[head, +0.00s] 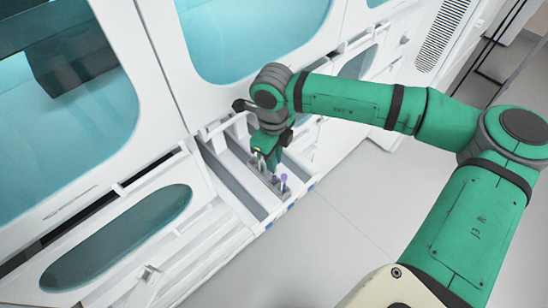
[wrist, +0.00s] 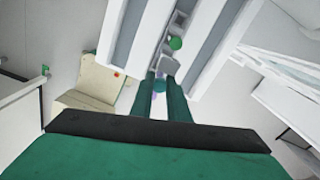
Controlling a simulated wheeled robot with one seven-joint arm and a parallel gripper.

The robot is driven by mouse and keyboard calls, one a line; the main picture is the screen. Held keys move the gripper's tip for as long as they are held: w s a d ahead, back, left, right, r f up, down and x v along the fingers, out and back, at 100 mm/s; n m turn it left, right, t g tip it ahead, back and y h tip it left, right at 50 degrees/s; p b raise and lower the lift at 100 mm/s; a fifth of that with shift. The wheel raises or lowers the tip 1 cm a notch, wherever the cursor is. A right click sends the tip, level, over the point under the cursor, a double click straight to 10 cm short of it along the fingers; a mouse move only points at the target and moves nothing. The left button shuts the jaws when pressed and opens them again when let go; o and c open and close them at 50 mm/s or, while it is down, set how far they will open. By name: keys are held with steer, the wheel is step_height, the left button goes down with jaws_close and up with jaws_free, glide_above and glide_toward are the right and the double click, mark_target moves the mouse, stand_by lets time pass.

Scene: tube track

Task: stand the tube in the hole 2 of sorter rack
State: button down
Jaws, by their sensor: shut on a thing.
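My gripper (head: 268,160) points down over the open white drawer of the machine in the head view. In the wrist view its two green fingers (wrist: 161,88) are close together, with a small bluish-purple piece of a tube (wrist: 159,85) showing between them. Most of that tube is hidden by the fingers. The hole numbers cannot be read.
White drawer walls (head: 238,192) and grey lanes run along both sides of the rack, close to the gripper. White cabinets with teal windows (head: 258,30) stand behind. The floor (head: 340,225) to the right of the drawer is clear.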

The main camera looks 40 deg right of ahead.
steer(key=shift+f, duration=0.85)
steer(key=c, duration=1.6)
jaws_free()
step_height(320, 180, up, 11)
steer(key=shift+f, duration=0.15)
